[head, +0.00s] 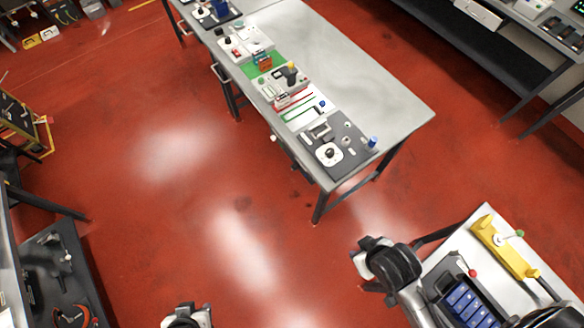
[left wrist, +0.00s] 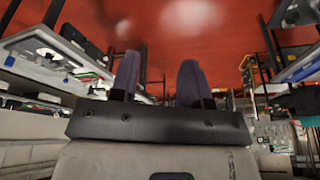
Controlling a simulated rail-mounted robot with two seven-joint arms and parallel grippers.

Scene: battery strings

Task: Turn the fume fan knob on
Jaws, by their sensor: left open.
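No control in these frames can be clearly made out as the fume fan knob. A round white plate with a dark knob (head: 328,154) sits on the dark panel at the near end of the long grey table. A yellow unit (head: 505,247) with a small lever-like part on top stands on the bench at lower right. My left gripper (left wrist: 158,80) is open, its two dark fingers apart with nothing between them. In the head view only a part of my left arm shows at the bottom edge. My right gripper's fingers do not show.
The long grey table (head: 385,95) carries several small devices along its left side. A blue bin tray (head: 468,303) sits on the lower-right bench, close to my right arm. Shelving stands at upper right. The red floor (head: 180,215) is open in the middle.

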